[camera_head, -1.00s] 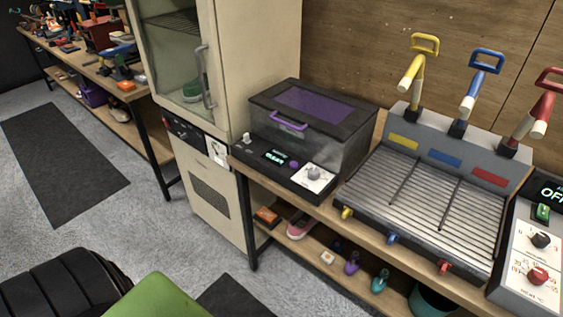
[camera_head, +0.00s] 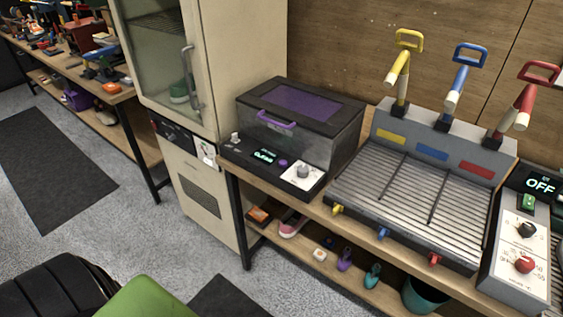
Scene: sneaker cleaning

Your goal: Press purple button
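The purple button (camera_head: 283,162) is a small round knob on the front panel of a dark box-shaped machine (camera_head: 345,146). It sits between a lit green display (camera_head: 264,156) and a white plate with a grey dial (camera_head: 303,172). The machine has a shut lid with a purple window (camera_head: 297,102) and a purple handle (camera_head: 276,119). It stands on a wooden bench beside a cream cabinet. Neither of my grippers shows in the head view.
A grey slatted station (camera_head: 405,194) with yellow, blue and red levers stands right of the machine. A control box reading OFF (camera_head: 540,185) is at the far right. A cream cabinet (camera_head: 240,60) stands left. Grey floor (camera_head: 130,215) lies open in front.

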